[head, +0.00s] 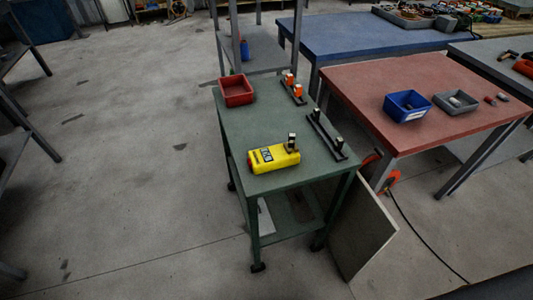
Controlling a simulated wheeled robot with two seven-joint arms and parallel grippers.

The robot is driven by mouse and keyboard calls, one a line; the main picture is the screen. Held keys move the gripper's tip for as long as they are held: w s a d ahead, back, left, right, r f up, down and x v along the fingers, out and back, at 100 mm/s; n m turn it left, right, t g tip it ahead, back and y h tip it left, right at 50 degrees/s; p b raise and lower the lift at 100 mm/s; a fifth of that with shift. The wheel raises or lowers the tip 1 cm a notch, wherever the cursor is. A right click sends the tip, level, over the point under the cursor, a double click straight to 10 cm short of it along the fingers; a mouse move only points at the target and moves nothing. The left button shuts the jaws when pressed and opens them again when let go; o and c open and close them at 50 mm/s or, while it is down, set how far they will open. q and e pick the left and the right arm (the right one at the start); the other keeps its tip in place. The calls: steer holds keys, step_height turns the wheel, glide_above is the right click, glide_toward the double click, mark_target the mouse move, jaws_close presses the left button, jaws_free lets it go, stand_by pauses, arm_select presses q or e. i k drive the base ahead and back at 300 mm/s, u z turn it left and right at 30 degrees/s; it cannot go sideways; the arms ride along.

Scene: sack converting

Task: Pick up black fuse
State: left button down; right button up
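A green wheeled cart (242,124) stands in the middle of the head view. A dark bar-shaped holder (326,137) lies along its right side, with small black-and-pale upright pieces at its far end (316,115) and near end (339,143). A similar black-and-pale piece (292,140) stands at the yellow device (270,160) near the cart's front. These pieces look like fuses, but they are too small to tell which is the black fuse. A second bar (299,97) at the back carries orange pieces (289,79). Neither gripper is in view.
A red bin (236,90) sits at the cart's back left. A red-topped table (370,85) on the right holds a blue bin (407,106) and a grey bin (456,102). A panel (362,235) leans by the cart.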

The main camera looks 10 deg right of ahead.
mark_target(291, 135)
steer(key=z, duration=0.2)
steer(key=k, duration=0.25)
steer(key=z, duration=1)
steer(key=k, duration=1.1)
steer(key=z, duration=1.3)
steer(key=i, duration=1.25)
steer(key=u, duration=0.85)
steer(key=i, duration=0.55)
steer(key=u, duration=0.7)
